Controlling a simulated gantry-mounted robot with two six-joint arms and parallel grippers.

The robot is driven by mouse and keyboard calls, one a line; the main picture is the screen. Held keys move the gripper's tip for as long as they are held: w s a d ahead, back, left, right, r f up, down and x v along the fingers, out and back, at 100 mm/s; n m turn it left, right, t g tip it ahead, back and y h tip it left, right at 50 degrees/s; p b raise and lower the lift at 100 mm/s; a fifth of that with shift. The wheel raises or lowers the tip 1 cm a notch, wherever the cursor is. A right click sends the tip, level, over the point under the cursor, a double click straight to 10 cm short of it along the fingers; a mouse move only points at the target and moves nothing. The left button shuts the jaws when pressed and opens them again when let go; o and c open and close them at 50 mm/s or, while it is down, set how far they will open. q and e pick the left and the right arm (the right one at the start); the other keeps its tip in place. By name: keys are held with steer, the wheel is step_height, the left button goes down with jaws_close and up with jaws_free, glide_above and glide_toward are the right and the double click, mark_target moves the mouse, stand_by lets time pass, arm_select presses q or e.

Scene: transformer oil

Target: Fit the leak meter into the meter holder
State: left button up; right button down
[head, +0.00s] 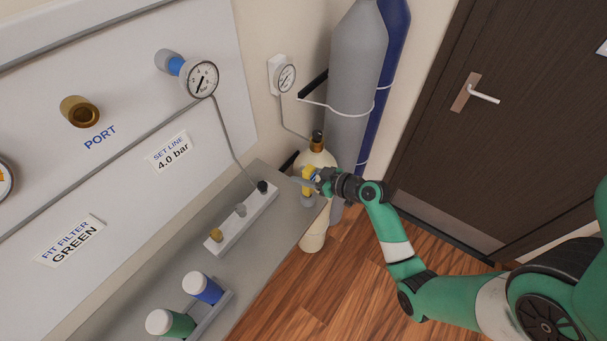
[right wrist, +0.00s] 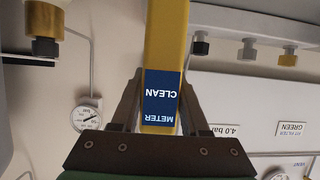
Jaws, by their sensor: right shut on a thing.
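The leak meter is a yellow bar with a blue label reading METER CLEAN (right wrist: 161,55). It fills the middle of the right wrist view, and in the head view it shows as a small yellow and blue piece (head: 308,186). My right gripper (head: 318,184) is shut on it, with a finger on each side of the labelled part. It is held near the right end of the grey bench, in front of a cream cylinder. I cannot pick out the meter holder in either view. My left gripper is not in view.
A grey block (head: 235,228) with black, grey and brass fittings lies on the bench. The cream cylinder (head: 318,160) and a tall grey cylinder (head: 357,75) stand behind the gripper. The wooden floor is clear.

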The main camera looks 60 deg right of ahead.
steer(key=shift+f, duration=0.15)
steer(key=shift+c, duration=1.6)
jaws_free()
steer(key=p+v, duration=1.1)
steer(key=p, duration=0.2)
steer(key=shift+s+r+p, duration=0.2)
steer(key=shift+s+p, duration=0.05)
steer(key=shift+p, duration=0.1)
